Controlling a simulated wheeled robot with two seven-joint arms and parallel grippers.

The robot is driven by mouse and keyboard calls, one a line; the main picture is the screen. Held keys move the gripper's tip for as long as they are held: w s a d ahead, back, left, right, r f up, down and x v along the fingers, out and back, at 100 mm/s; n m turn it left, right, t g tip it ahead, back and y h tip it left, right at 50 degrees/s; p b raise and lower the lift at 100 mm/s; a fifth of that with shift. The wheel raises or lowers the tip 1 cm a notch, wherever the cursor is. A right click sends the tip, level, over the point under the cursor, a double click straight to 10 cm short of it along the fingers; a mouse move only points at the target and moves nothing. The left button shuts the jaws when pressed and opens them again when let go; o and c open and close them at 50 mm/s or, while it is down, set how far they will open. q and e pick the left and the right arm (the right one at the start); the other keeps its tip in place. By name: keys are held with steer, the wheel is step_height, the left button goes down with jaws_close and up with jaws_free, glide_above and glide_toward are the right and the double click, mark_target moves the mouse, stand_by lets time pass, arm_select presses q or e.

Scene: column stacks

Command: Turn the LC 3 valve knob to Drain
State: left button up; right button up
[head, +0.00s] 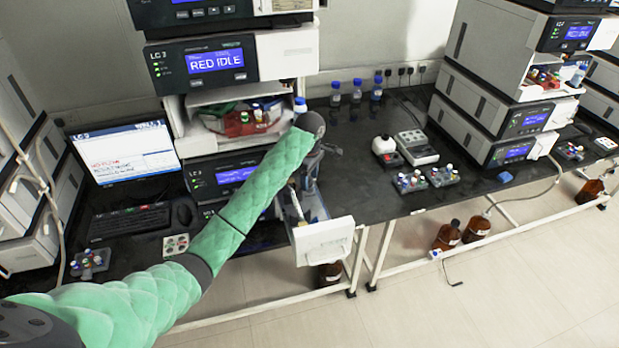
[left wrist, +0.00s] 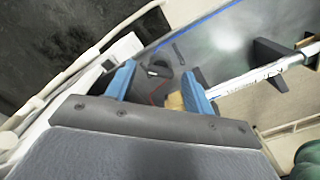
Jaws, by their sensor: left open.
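The LC 3 stack (head: 205,60) stands on the black bench in the head view, its upper screen reading "RED IDLE". A pull-out unit (head: 322,240) with a white front juts from the stack's lower part. My left gripper (head: 303,192) points down over this unit. In the left wrist view the gripper's two blue fingers (left wrist: 158,72) are apart and empty. A small black valve knob (left wrist: 158,69) shows between and beyond the fingertips on a grey panel. I cannot tell whether the fingers touch it. Its markings are not legible. The knob is hidden in the head view.
A monitor (head: 123,153) and keyboard (head: 129,222) sit left of the stack. Blue-capped bottles (head: 356,92) stand behind, and vial racks (head: 411,182) lie to the right. Another instrument stack (head: 510,90) stands further right. Brown bottles (head: 447,236) are below the bench.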

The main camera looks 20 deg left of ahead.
mark_target(310, 181)
arm_select(q)
steer(key=shift+r, duration=3.8)
